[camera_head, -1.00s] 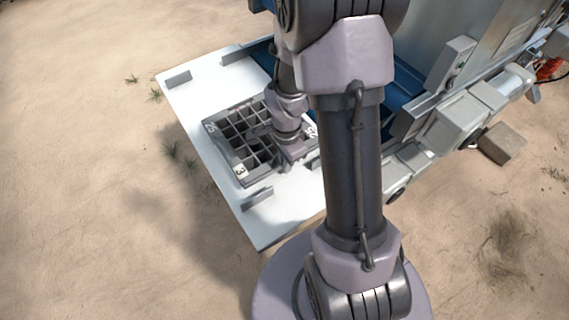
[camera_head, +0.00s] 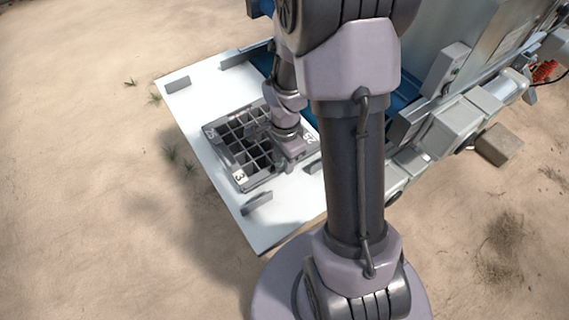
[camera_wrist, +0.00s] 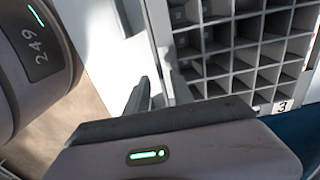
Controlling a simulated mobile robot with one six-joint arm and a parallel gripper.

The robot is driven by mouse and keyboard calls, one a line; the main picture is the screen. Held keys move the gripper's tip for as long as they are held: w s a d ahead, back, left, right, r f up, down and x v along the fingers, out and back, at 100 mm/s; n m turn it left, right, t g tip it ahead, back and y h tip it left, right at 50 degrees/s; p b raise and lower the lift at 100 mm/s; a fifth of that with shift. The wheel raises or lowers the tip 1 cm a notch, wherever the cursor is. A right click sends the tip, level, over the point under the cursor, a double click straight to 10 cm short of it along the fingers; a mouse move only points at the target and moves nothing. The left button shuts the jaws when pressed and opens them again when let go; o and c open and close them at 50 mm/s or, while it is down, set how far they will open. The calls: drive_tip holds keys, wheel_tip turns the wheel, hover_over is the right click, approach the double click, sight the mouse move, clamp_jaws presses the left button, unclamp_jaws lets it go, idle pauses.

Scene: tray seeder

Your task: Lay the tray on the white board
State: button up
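The grey tray (camera_head: 262,182), a grid of square cells with number labels at its corners, is over the white board (camera_head: 196,100). It lies level and very close to the surface; I cannot tell whether it touches. In the wrist view the tray's rim (camera_wrist: 159,35) runs between the two fingers of my gripper (camera_wrist: 158,92), which look closed on it.
Low grey upright stops stand on the board, one at the far left (camera_head: 177,84) and one at the near edge (camera_head: 257,202). A blue surface and the grey machine (camera_head: 460,120) lie to the right. Sand surrounds the board's left side.

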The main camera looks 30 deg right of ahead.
drive_tip(key=s+a+r+n+t+p, duration=0.1)
drive_tip(key=a+r+n, duration=0.15)
drive_tip(key=r, duration=0.75)
drive_tip(key=s+a+r+n+t+p, duration=0.1)
drive_tip(key=a+r+n+p, duration=0.15)
drive_tip(key=r, duration=0.65)
drive_tip(key=s+a+r+n+t+y+b, duration=0.1)
drive_tip(key=s+a+r+n+t+y, duration=0.1)
drive_tip(key=s+a+r+n, duration=0.6)
drive_tip(key=shift+s+a+r+t, duration=0.65)
drive_tip(key=shift+a+r+t, duration=0.15)
drive_tip(key=shift+a+t, duration=0.1)
drive_tip(key=shift+d+f+b, duration=0.1)
drive_tip(key=shift+f+b, duration=1)
drive_tip(key=shift+b, duration=0.05)
